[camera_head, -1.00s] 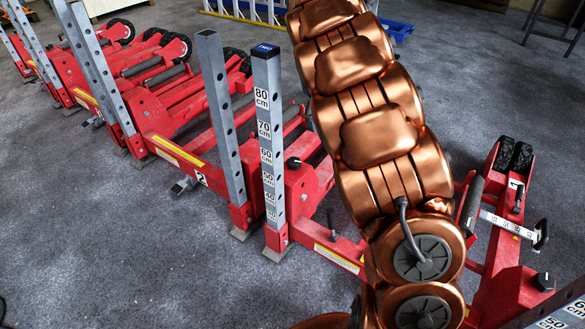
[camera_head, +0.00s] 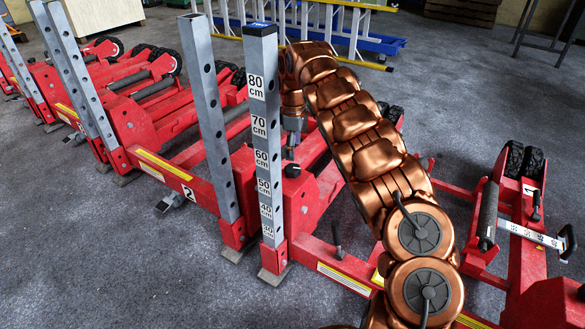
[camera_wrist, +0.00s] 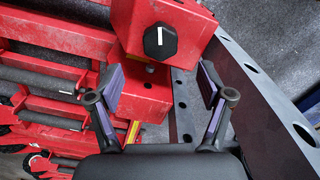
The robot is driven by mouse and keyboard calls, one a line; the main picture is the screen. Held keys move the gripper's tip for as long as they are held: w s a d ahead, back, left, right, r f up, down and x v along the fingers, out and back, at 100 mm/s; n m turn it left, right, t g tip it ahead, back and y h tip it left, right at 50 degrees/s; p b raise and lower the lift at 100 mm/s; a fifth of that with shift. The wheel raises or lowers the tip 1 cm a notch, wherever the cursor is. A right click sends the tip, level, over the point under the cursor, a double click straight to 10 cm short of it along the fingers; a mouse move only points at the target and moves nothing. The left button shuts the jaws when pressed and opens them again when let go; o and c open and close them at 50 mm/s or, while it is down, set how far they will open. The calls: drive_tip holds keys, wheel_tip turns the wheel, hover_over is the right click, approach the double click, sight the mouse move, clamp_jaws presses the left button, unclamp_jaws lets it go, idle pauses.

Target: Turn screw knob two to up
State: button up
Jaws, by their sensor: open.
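A black faceted screw knob (camera_wrist: 160,41) with a white mark sits on a red block of a trolley jack (camera_wrist: 190,20). The mark runs nearly straight up and down in the wrist view. The knob shows small and dark in the head view (camera_head: 292,171), beside the tall grey post marked in cm. My gripper (camera_wrist: 158,82) is open and empty, and its two purple-padded fingers stand apart. The knob appears beyond the fingertips, between their lines and not touched. In the head view my gripper (camera_head: 292,143) hangs just above the knob. No number shows on the knob itself.
Grey upright posts with holes (camera_head: 209,120) (camera_wrist: 265,110) stand close to my gripper. Red jacks with wheels (camera_head: 110,95) stand to the left, one labelled 2. Another jack labelled 1 (camera_head: 530,230) is at right. Ladders (camera_head: 330,25) lie at the back.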

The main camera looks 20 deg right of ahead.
sight(294, 168)
wheel_tip(294, 168, down, 7)
drive_tip(key=shift+s+f+b, duration=0.1)
drive_tip(key=shift+f+b, duration=0.1)
drive_tip(key=shift+b, duration=1.05)
drive_tip(key=shift+c, duration=0.2)
drive_tip(key=c, duration=1.1)
